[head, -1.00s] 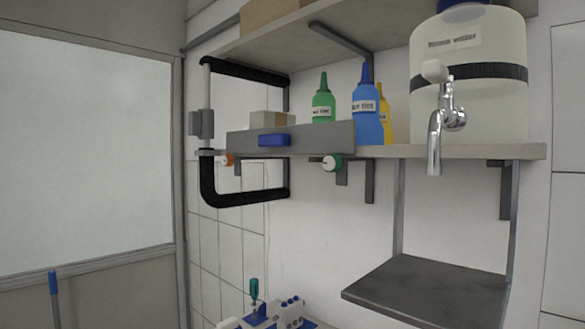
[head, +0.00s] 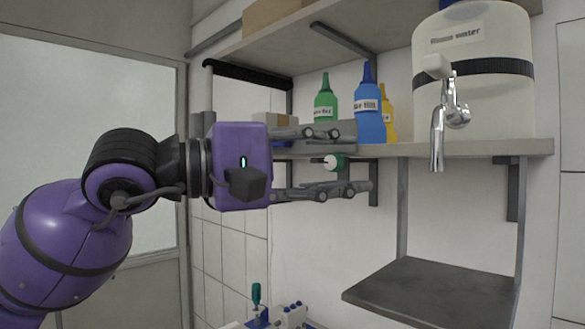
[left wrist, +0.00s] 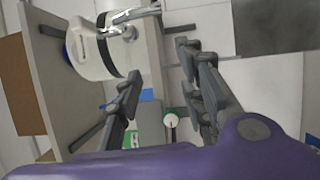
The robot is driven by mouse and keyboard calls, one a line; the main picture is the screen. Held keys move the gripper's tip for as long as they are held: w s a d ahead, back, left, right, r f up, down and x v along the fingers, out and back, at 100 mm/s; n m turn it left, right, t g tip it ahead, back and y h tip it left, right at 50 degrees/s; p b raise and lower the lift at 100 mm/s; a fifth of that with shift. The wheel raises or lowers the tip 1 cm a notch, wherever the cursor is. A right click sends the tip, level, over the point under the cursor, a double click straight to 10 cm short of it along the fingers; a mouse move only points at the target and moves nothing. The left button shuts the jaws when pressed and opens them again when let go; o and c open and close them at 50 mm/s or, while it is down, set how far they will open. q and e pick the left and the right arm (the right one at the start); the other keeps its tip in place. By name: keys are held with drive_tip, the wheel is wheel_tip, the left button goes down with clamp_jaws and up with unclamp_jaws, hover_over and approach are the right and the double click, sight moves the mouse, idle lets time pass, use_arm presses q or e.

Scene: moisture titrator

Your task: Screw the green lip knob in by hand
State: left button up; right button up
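The green lip knob (head: 334,162) has a white face with a green rim and sits under the front edge of the wall shelf. My right gripper is not in view.
Green (head: 325,103), blue (head: 369,110) and yellow bottles stand on the shelf (head: 450,149) just above. A white water tank (head: 480,95) with a metal tap is at the right. A dark lower shelf (head: 430,290) lies below. The wall space under the knob is clear.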

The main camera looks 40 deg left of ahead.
use_arm(q)
drive_tip(key=a+r+m+t+y, duration=0.1)
drive_tip(key=a+y, duration=0.2)
drive_tip(key=y, duration=0.4)
approach(330, 163)
drive_tip(key=shift+m+t, duration=0.4)
drive_tip(key=shift+m, duration=0.1)
drive_tip(key=w, duration=0.1)
drive_tip(key=w+b, duration=0.1)
drive_tip(key=w, duration=0.1)
drive_tip(key=w+f+b, duration=0.1)
drive_tip(key=w, duration=0.1)
drive_tip(key=shift+d, duration=0.2)
drive_tip(key=shift+w+d+b, duration=0.1)
drive_tip(key=shift+w+b, duration=0.35)
drive_tip(key=shift+w, duration=0.9)
drive_tip(key=shift+r, duration=0.2)
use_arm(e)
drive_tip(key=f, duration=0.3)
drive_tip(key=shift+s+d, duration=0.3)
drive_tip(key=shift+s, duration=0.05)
use_arm(q)
drive_tip(key=shift+w, duration=0.15)
drive_tip(key=shift+w, duration=0.1)
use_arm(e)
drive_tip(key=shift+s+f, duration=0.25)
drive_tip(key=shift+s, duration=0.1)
